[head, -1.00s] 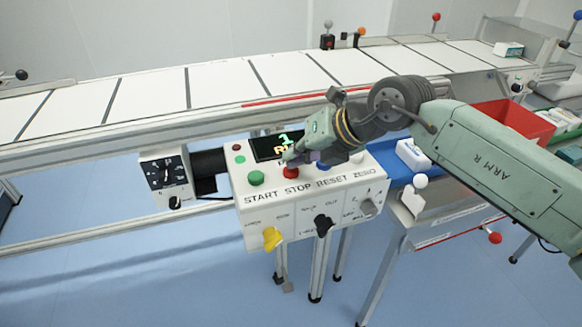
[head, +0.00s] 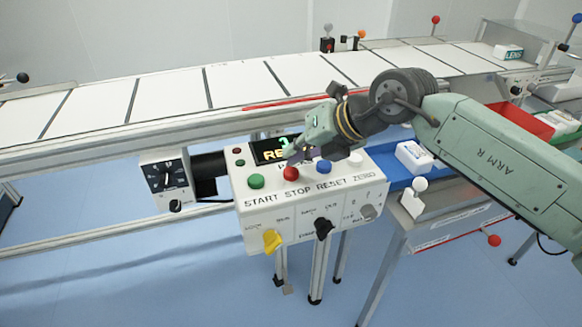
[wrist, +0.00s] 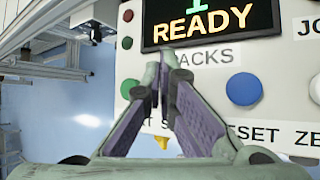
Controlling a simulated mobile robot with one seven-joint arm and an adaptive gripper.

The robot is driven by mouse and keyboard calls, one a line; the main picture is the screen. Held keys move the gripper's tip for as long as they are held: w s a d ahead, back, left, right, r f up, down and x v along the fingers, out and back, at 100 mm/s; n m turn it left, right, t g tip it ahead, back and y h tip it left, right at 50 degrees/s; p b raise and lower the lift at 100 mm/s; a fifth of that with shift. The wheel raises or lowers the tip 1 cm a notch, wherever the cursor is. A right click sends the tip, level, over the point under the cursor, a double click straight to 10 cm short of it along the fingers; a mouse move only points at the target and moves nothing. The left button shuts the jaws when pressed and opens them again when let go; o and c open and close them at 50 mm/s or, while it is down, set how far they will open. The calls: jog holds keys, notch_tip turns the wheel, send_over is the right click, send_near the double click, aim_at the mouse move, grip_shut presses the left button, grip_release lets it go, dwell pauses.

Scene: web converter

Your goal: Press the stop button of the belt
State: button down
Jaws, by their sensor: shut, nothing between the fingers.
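The red stop button (head: 291,174) stands on the white control box (head: 240,192), above the printed word STOP. The green start button (head: 256,181) is to its left and the blue reset button (head: 324,167) to its right. My gripper (head: 290,153) is shut and empty, its tips just above and behind the red button in the head view, with a small apparent gap. In the wrist view my gripper (wrist: 163,62) hides the red button, while the blue button (wrist: 243,87) shows. The display (wrist: 210,22) reads READY there.
The slatted white belt (head: 235,85) runs behind the box. A yellow knob (head: 272,240) and a black knob (head: 323,228) are on the box front. A blue tray (head: 395,180) with a white carton (head: 414,156) and a red bin (head: 520,122) lie to the right.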

aim_at(295, 169)
jog(key=shift+r, duration=0.1)
jog(key=shift+r+p, duration=1.25)
jog(key=shift+r, duration=1.25)
